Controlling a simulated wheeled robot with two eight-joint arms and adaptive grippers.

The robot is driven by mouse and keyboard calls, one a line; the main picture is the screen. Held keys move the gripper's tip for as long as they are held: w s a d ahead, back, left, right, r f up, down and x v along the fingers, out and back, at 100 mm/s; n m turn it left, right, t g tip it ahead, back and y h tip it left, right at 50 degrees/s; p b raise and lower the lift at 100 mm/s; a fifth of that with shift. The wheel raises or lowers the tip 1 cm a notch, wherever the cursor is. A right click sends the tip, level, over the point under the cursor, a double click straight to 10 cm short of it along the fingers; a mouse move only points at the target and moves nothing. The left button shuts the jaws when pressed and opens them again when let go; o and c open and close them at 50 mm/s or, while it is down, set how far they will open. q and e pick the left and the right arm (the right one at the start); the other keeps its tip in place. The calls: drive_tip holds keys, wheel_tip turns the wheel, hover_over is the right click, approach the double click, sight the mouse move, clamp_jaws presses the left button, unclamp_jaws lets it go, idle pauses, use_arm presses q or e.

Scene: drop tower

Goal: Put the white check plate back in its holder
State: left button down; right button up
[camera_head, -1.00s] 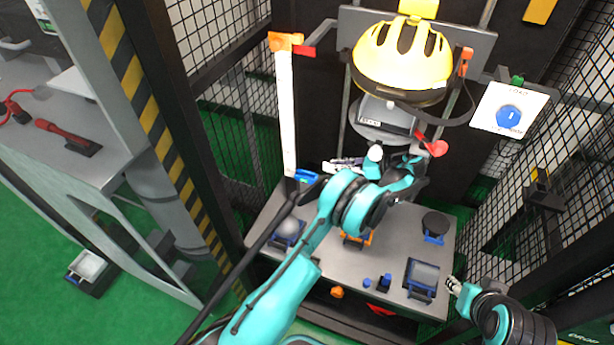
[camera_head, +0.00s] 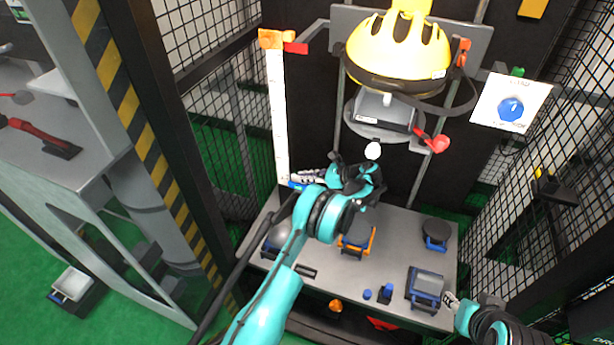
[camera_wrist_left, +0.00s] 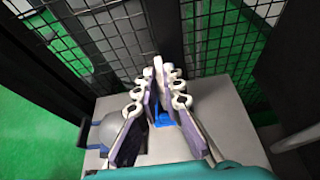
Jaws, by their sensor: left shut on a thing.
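My left gripper (camera_head: 308,178) is over the back left of the grey bench, its fingers pointing left towards a tall white strip. In the left wrist view its fingers (camera_wrist_left: 157,86) close on a narrow white piece (camera_wrist_left: 158,66), seen edge-on, which appears to be the white check plate. The plate's face is hidden in the head view. A blue holder (camera_wrist_left: 163,119) shows low between the fingers; its blue edge also shows just under the gripper in the head view (camera_head: 297,185). I cannot tell whether plate and holder touch. My right gripper (camera_head: 452,300) is at the bench's right edge, its opening unclear.
The tall white strip (camera_head: 278,120) with an orange top stands close to the left fingertips. A yellow helmet (camera_head: 398,52) hangs above the bench (camera_head: 330,278). A grey dome (camera_head: 277,240), an orange stand (camera_head: 357,239) and a blue-framed block (camera_head: 427,284) stand on it. Mesh fencing flanks it.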

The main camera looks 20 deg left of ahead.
use_arm(q)
drive_tip(key=shift+f, duration=0.2)
drive_tip(key=c, duration=1.7)
unclamp_jaws()
drive_tip(key=shift+d, duration=0.1)
drive_tip(key=shift+s+p+v, duration=0.2)
drive_tip(key=shift+p+v, duration=1.6)
drive_tip(key=shift+v, duration=2)
